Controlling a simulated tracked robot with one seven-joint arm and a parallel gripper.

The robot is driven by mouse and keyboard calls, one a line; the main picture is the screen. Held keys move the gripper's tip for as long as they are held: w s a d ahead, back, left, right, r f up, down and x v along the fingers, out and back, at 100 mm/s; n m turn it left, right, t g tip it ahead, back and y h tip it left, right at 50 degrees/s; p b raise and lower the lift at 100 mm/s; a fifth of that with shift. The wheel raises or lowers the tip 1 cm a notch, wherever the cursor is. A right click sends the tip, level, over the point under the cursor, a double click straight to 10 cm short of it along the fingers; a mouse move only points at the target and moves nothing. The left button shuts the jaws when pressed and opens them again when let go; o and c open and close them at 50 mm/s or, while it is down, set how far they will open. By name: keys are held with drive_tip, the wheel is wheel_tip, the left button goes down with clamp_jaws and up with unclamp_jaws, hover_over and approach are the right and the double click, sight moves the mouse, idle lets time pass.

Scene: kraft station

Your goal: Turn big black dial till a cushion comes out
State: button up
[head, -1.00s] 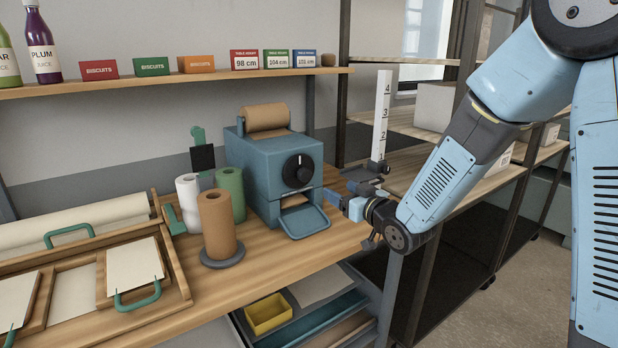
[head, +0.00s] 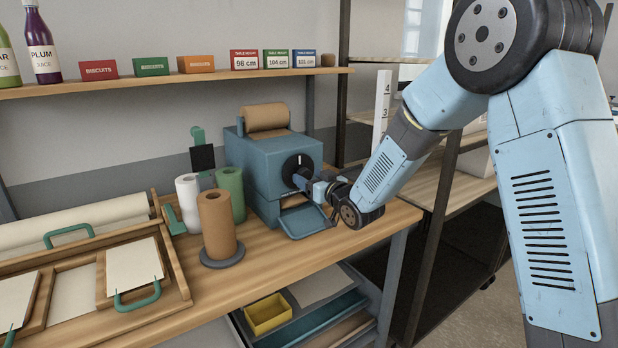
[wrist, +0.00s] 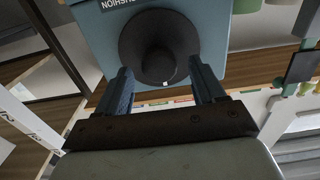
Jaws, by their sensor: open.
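The big black dial (head: 291,168) sits on the front of a blue machine (head: 262,148) with a roll of brown paper on top. In the wrist view the dial (wrist: 158,48) is a round black disc with a raised knob and a small white mark at its lower edge. The outlet tray (head: 307,220) below the dial looks empty.
A brown roll (head: 217,225) on a stand, a white roll (head: 188,203) and a green roll (head: 230,190) stand left of the machine. A wooden tray (head: 178,270) lies at the left. A white measuring post (head: 381,112) stands at the right, partly behind my arm.

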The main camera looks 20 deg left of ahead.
drive_tip(key=shift+x, duration=0.85)
drive_tip(key=c, duration=1)
drive_tip(key=shift+d, duration=0.2)
drive_tip(key=shift+c, duration=0.2)
drive_tip(key=shift+a, duration=0.1)
